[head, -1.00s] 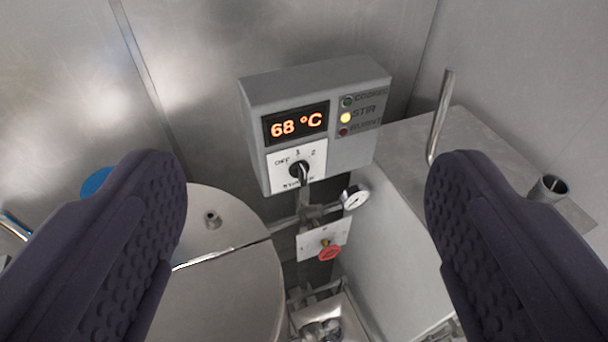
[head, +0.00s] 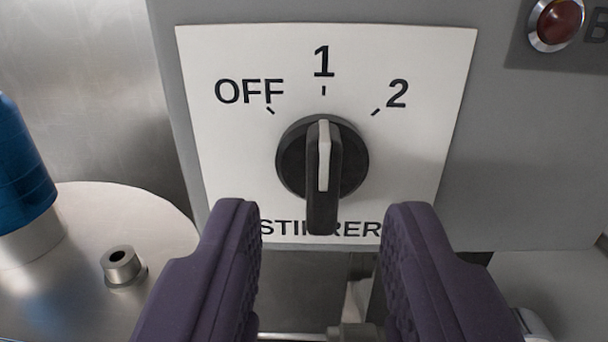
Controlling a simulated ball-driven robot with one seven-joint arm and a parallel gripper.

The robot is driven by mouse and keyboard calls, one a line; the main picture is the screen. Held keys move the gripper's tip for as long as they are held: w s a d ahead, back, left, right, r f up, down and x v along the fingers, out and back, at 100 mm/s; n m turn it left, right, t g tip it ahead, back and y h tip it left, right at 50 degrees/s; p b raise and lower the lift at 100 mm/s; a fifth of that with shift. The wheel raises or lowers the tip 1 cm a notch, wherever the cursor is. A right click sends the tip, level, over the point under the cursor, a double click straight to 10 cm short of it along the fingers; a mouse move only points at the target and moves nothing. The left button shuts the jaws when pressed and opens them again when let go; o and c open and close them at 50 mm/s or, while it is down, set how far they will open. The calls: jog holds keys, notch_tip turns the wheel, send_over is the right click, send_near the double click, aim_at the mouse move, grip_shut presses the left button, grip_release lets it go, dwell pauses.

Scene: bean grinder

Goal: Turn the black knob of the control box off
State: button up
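The black knob (head: 307,170) sits on a white label plate (head: 220,150) on the grey control box (head: 500,150). The plate reads OFF at upper left, 1 at the top, 2 at upper right and STIRRER below. The knob's white pointer line stands upright, toward 1. My gripper (head: 320,215) is open, with one purple finger on each side below the knob. The fingertips overlap the lower part of the plate in view, and nothing is between them but the knob's lower end. Part of the STIRRER lettering is hidden behind the knob handle.
A red indicator lamp (head: 557,23) is at the box's upper right. A round metal lid (head: 160,230) with a small fitting (head: 122,266) lies at the lower left, beside a blue cylinder (head: 20,165). Pipework shows below the box, between my fingers.

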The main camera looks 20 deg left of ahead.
aim_at(317, 195)
jog(key=shift+x, duration=1.7)
grip_shut()
jog(key=shift+b, duration=0.5)
jog(key=n+b, duration=0.3)
jog(key=shift+f+n, duration=0.15)
jog(key=shift+n, duration=0.25)
jog(key=n+b, duration=0.3)
jog(key=n, duration=0.1)
jog(key=shift+a+n+b, duration=0.1)
jog(key=shift+n+b, duration=0.25)
jog(key=shift+n, duration=0.35)
